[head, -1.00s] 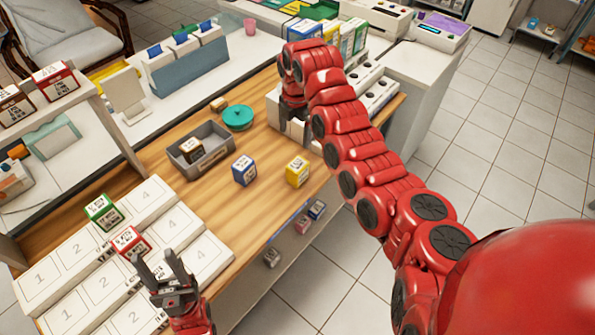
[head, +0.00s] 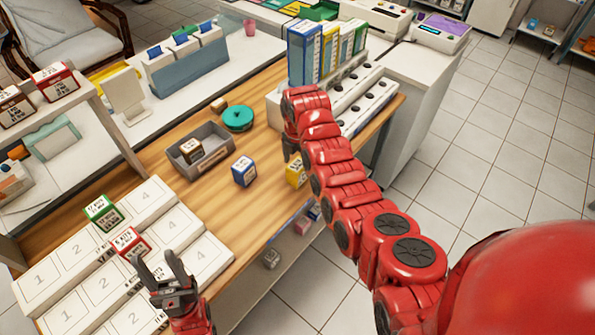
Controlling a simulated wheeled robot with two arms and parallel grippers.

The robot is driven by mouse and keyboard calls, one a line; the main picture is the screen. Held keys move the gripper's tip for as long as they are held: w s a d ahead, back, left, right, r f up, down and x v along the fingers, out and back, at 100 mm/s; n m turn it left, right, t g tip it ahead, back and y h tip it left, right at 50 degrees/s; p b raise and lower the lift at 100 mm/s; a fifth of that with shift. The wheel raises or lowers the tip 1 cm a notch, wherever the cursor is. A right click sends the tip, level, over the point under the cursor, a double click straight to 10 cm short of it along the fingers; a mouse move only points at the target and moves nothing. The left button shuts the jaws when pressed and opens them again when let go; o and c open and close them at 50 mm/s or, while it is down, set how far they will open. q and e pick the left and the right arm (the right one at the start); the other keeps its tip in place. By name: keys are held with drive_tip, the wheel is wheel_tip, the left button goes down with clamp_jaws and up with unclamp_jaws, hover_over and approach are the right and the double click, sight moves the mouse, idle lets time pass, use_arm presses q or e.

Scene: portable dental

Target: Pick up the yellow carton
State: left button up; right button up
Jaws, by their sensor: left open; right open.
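The yellow carton (head: 294,174) stands on the wooden counter in the head view, partly hidden behind my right arm. My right gripper (head: 291,154) points down just above and behind the carton in the picture; its fingers are mostly hidden by the wrist, and it looks open and empty. I cannot tell whether it touches the carton. My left gripper (head: 165,268) is open and empty, over the numbered white trays (head: 150,215) at lower left.
A blue carton (head: 244,171) stands left of the yellow one. A grey bin (head: 222,152) holds a brown carton (head: 191,150). A teal round lid (head: 237,117) lies behind. Green (head: 103,211) and red (head: 130,242) cartons stand on the trays. Tall boxes (head: 304,52) stand at the back.

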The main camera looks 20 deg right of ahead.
sight(298, 165)
drive_tip(key=shift+s+f+p, duration=0.1)
drive_tip(key=shift+f+p, duration=0.2)
wheel_tip(298, 165, down, 3)
drive_tip(key=shift+f+p, duration=0.1)
drive_tip(key=shift+p, duration=0.3)
drive_tip(key=shift+f, duration=0.65)
clamp_jaws()
drive_tip(key=shift+r, duration=0.2)
